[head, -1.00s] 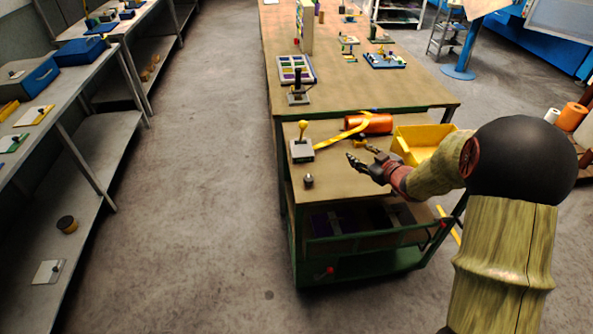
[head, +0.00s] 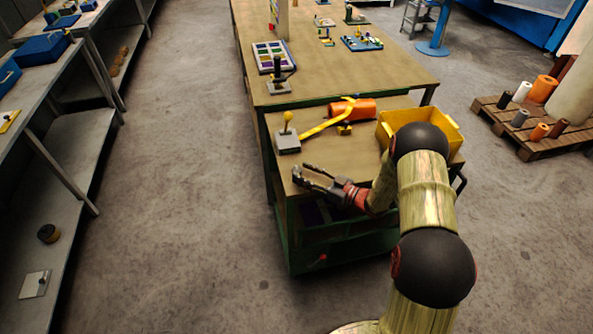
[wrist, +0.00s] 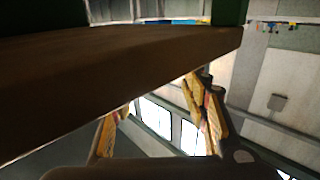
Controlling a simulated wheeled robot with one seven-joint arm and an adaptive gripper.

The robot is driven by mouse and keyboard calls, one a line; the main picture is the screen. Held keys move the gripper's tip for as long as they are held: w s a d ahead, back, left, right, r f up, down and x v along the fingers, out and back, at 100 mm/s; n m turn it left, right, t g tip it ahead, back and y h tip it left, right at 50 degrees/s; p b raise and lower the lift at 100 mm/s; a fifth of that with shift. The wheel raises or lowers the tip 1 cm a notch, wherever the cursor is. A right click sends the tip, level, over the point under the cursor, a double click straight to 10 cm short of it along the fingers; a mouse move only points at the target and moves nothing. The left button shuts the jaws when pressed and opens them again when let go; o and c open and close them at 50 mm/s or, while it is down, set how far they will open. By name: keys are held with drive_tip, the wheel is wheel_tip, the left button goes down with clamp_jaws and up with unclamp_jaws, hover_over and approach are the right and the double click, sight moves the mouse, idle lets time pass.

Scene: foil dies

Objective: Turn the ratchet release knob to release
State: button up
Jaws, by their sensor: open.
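My gripper (head: 298,176) is open near the front left corner of the green trolley's top (head: 320,155). Its fingers also show apart in the wrist view (wrist: 160,95), with nothing seen between them. A yellow ball knob (head: 287,117) stands upright on a short stem on a grey block (head: 288,142), just behind my gripper and apart from it. I cannot tell for sure whether this is the ratchet release knob. A small dark knob seen earlier on the trolley's front left is now hidden by my gripper.
A yellow bar or strap (head: 322,126) runs from near the block to an orange roll (head: 357,108). A yellow bin (head: 448,127) stands at the trolley's right. A workbench (head: 340,72) adjoins behind. In the wrist view, a brown slab edge (wrist: 120,80) crosses close to the fingers.

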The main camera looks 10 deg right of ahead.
sight(297, 169)
drive_tip(key=shift+x, duration=1.6)
drive_tip(key=shift+c, duration=0.5)
drive_tip(key=c, duration=1)
